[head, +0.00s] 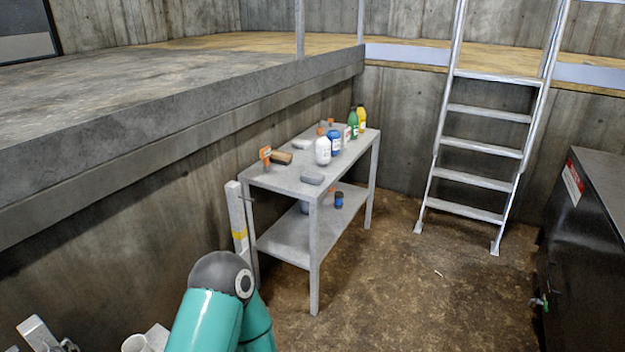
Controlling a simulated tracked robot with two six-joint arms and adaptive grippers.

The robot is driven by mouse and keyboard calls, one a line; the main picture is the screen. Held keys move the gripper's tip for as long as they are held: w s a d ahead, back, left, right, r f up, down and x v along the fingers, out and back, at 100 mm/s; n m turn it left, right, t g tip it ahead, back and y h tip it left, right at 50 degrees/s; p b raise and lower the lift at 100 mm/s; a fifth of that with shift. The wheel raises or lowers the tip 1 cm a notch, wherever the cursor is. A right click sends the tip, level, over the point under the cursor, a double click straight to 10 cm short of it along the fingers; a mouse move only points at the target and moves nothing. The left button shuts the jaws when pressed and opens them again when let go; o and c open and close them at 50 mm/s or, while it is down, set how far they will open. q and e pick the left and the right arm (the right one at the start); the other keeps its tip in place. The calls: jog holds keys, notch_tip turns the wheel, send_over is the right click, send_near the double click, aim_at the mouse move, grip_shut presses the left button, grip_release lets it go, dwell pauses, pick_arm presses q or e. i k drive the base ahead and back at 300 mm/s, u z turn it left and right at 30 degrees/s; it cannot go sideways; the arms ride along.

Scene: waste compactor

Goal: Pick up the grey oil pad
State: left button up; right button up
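A small grey pad-like block (312,178) lies flat near the front edge of the grey metal table's (275,178) top. A second light grey block (301,145) lies farther back, near the wall side. I cannot tell for sure which of the two is the oil pad. Both look free, with nothing gripping them. A teal arm link of mine with a dark joint shows at the bottom, in front of the table.
The tabletop also holds a white bottle (322,151), a blue container (334,143), green (352,124) and yellow (361,120) bottles, and an orange-tagged item (265,155). A ladder (485,145) and black cabinet (590,240) stand right. The floor (420,290) between is mostly clear.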

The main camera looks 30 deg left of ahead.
aim_at(310, 177)
jog(key=u, duration=0.15)
jog(key=i, duration=1.65)
jog(key=u, duration=0.45)
jog(key=i, duration=0.95)
jog(key=u, duration=0.2)
